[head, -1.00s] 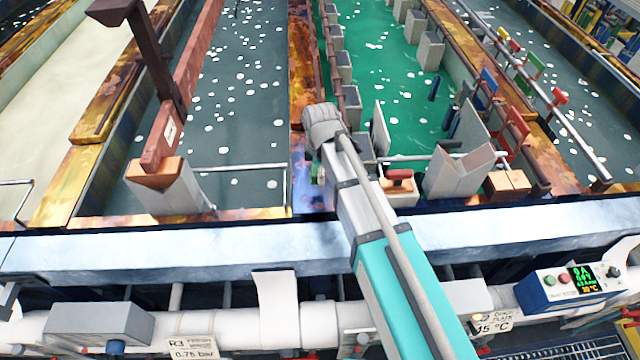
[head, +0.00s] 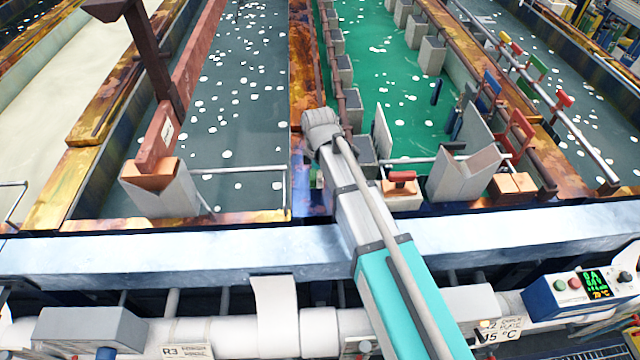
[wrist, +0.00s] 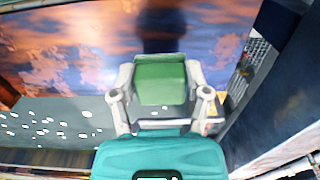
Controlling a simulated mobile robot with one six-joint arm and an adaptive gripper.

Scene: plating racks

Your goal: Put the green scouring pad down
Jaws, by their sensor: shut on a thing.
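The green scouring pad (wrist: 160,82) is a green block between the two grey fingers of my gripper (wrist: 162,90) in the wrist view. The fingers are shut on it, one at each side. Behind it lies a stained, orange-and-blue surface (wrist: 60,45) with a dark shadow; I cannot tell whether the pad touches it. In the head view my arm's grey wrist end is over the stained divider (head: 303,80) between the grey and green tanks. My fingers and most of the pad are hidden there.
A grey-liquid tank (head: 240,110) lies left of the divider, and a green-liquid tank (head: 400,110) lies right. A notched grey block (head: 465,172) and a red-handled item (head: 402,178) stand right of my arm. A pale front beam (head: 180,250) runs below.

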